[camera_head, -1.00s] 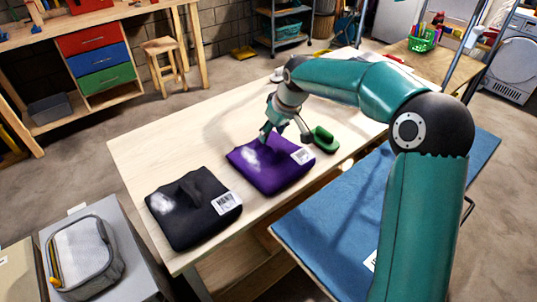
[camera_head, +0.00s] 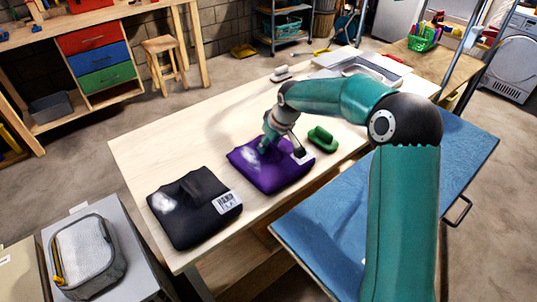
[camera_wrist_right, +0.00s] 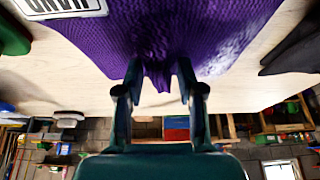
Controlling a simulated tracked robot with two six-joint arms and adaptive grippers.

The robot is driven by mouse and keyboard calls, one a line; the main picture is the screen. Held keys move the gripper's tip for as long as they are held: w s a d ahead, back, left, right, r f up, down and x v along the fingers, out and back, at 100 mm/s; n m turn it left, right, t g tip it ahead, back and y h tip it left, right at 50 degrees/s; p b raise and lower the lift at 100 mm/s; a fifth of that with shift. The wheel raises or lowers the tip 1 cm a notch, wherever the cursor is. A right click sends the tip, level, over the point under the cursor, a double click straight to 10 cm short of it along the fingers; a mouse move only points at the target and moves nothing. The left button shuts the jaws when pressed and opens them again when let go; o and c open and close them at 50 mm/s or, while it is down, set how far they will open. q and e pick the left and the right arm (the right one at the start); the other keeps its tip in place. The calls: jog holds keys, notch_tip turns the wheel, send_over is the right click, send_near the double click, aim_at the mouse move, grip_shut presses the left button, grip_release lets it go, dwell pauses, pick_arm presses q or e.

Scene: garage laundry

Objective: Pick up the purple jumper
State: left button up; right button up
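The purple jumper (camera_head: 272,174) lies folded on the wooden table, with a pale patch on its left part and a white printed label at its right corner. My right gripper (camera_head: 264,148) points down at the jumper's far part. In the right wrist view the purple knit (camera_wrist_right: 160,35) spreads beyond the fingers, and a small fold hangs between the two fingertips (camera_wrist_right: 160,76). The fingers stand apart on either side of this fold and do not look closed on it. My left gripper is in neither view.
A black folded garment (camera_head: 195,208) with a label lies left of the jumper. A green brush-like object (camera_head: 322,139) is close on the right. A blue padded board (camera_head: 330,225) stands along the near side. The table (camera_head: 150,150) is bare at its far left.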

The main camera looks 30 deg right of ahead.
grip_shut()
dwell(0.3)
